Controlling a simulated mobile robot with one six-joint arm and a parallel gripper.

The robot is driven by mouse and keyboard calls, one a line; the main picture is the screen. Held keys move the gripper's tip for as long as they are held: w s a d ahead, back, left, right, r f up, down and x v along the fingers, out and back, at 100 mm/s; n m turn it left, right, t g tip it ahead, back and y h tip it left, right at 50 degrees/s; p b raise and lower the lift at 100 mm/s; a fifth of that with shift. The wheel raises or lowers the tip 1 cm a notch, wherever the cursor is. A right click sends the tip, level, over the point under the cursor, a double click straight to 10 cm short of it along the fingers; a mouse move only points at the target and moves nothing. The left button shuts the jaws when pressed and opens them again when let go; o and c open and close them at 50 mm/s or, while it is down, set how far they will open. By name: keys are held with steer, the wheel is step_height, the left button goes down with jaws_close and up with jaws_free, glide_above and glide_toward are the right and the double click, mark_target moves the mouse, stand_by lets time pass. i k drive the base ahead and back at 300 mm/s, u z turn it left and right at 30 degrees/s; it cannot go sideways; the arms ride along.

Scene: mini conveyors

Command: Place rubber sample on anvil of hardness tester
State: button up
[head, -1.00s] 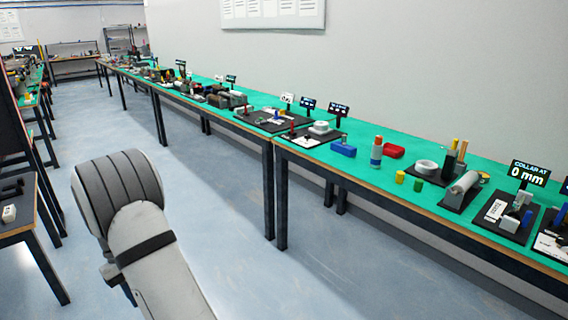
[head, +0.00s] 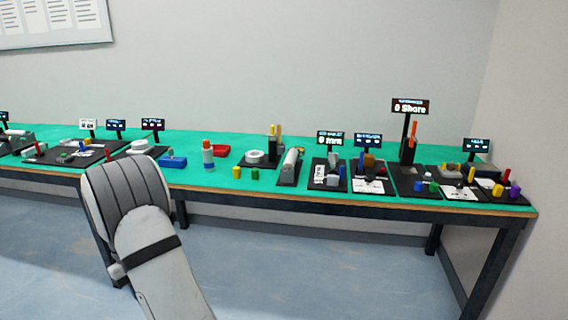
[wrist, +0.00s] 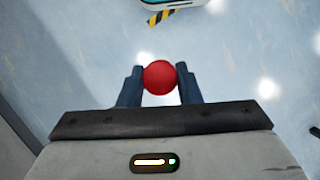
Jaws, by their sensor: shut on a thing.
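My gripper (wrist: 160,82) is shut on a round red thing (wrist: 160,77), which sits between its two dark fingers in the wrist view. It looks like the rubber sample, but I cannot tell for sure. The floor lies below it, with no bench under it in that view. In the head view my arm shows at the lower left and the gripper is out of sight. Several small devices with display signs stand on the green bench (head: 120,183); I cannot tell which is the hardness tester or see its anvil.
A wall closes the right end. The floor in front is clear.

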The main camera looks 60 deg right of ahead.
mark_target(409, 169)
steer(key=u, duration=0.85)
steer(key=i, duration=0.1)
steer(key=z, duration=2.2)
